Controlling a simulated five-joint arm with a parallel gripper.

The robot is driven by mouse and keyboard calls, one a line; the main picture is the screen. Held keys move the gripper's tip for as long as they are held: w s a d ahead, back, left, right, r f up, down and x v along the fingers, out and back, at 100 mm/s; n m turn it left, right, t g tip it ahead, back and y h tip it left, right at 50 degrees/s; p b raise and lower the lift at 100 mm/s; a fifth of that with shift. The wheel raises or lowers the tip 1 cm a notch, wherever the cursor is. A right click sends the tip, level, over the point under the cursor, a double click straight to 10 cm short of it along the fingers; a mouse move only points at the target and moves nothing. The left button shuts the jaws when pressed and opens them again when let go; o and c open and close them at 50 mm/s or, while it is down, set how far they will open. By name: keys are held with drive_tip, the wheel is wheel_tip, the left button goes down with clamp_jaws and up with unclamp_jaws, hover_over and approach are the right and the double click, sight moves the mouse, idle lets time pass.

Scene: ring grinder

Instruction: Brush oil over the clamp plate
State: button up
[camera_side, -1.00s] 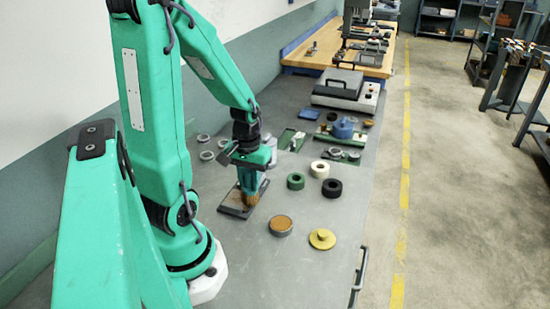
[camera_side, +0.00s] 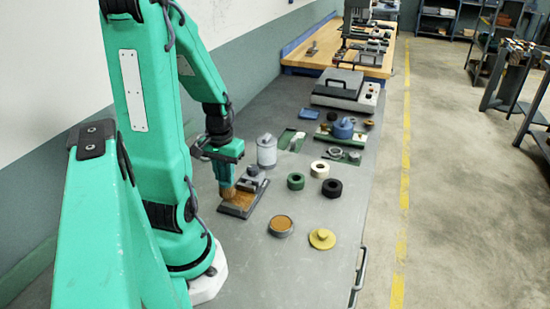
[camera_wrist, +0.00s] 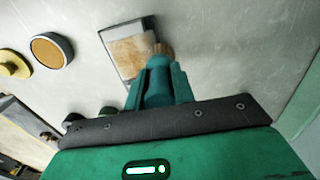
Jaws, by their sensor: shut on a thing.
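The clamp plate (camera_side: 235,210) is a dark grey rectangular plate lying flat on the bench, with a raised block at its far end. A brown, oily-looking patch (camera_side: 243,200) covers much of its top; it also shows in the wrist view (camera_wrist: 128,55). My gripper (camera_side: 225,172) is shut on the brush, whose tan bristles (camera_side: 228,192) point down at the plate's left edge. In the wrist view, the bristles (camera_wrist: 163,49) overlap the plate's right side beyond my gripper (camera_wrist: 160,85). I cannot tell whether they touch it. The oil tin (camera_side: 281,226), round and brown inside, stands to the right.
A yellow lid-like disc (camera_side: 322,240) lies right of the tin. A grey canister (camera_side: 267,151) stands behind the plate. The near bench is clear.

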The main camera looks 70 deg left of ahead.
drive_tip(key=shift+r, duration=3.85)
drive_tip(key=shift+w, duration=0.1)
drive_tip(key=shift+w+r, duration=0.15)
drive_tip(key=shift+w, duration=0.3)
drive_tip(key=w+d+r+m, duration=0.2)
drive_tip(key=w+d+m, duration=0.2)
drive_tip(key=w+d, duration=0.6)
drive_tip(key=w+d+r+m, duration=0.2)
drive_tip(key=w+d+m, duration=0.3)
drive_tip(key=w+d, duration=0.5)
drive_tip(key=w, duration=0.4)
drive_tip(key=shift+d+r, duration=0.2)
drive_tip(key=shift+d, duration=0.05)
drive_tip(key=shift+a, duration=0.1)
